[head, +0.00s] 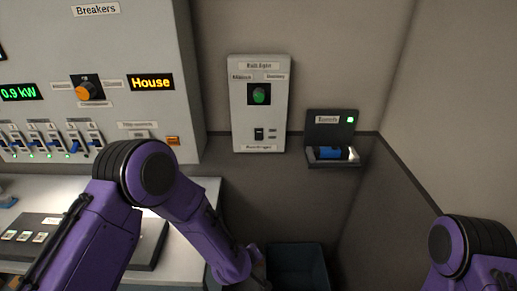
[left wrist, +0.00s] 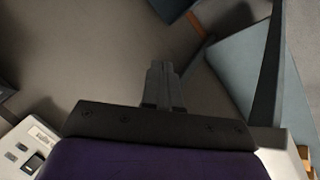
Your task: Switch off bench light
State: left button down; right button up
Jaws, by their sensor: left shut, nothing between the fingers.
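No label that I can read for certain names the bench light. A white wall panel (head: 259,110) carries a round green knob or lamp (head: 259,94) and a small black rocker switch (head: 259,134); its labels are too small to read surely. A dark panel (head: 30,237) with small light keys lies on the bench at the left, partly behind my left arm. My left gripper (left wrist: 164,84) is shut and empty, its fingers touching nothing in the left wrist view. In the head view my left arm reaches down below the wall panel. My right gripper is outside the view.
A breaker cabinet (head: 190,60) with an orange knob (head: 85,92) and several blue switches fills the left. A dark wall box (head: 331,118) holds a blue object (head: 328,153). A dark blue bin (head: 298,262) stands below.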

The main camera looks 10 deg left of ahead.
pick_arm(q)
jog(key=s+a+f+g+y+b, duration=0.1)
jog(key=s+a+f+b, duration=0.1)
jog(key=s+a+f, duration=0.3)
jog(key=s+a+f+m+g+y+b, duration=0.1)
jog(key=s+a+f, duration=0.5)
jog(key=s, duration=0.8)
jog(key=s+a+f+m+g+y+b, duration=0.1)
jog(key=s+a+f+y+b, duration=0.2)
jog(key=s+a, duration=0.5)
notch_tip(320, 180, down, 2)
jog(key=shift+s+a+f+g+b, duration=0.15)
jog(key=shift+s+a+g+b, duration=0.25)
jog(key=shift+s+b, duration=0.4)
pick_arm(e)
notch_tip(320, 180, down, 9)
pick_arm(q)
jog(key=shift+w, duration=0.1)
